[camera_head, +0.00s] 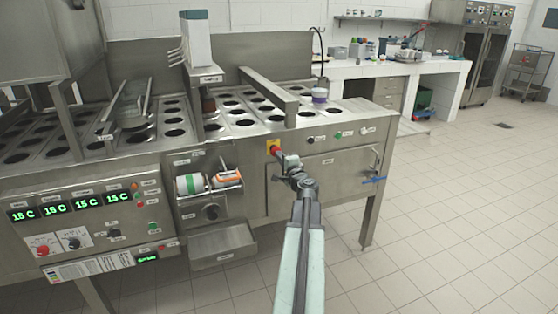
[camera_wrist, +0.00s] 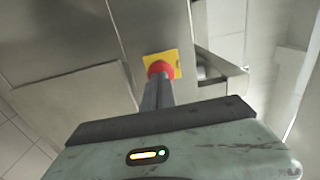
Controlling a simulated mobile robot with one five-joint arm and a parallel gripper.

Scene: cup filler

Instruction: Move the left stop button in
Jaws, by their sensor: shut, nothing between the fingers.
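A red stop button on a yellow square plate (camera_head: 272,145) is on the steel front of the filler machine, in the middle of the head view. My gripper (camera_head: 284,156) is shut and empty, close in front of it and slightly to its lower right. In the wrist view the red button (camera_wrist: 160,68) and its yellow plate (camera_wrist: 176,59) lie straight beyond my shut fingers (camera_wrist: 157,82). The fingertips overlap the button's edge there; I cannot tell whether they touch it.
A control panel with green displays (camera_head: 57,208) and a red knob (camera_head: 42,250) is at the left. A steel tray (camera_head: 222,243) juts out below the film rolls. A door handle (camera_head: 374,165) is right of my gripper. The tiled floor is clear at the right.

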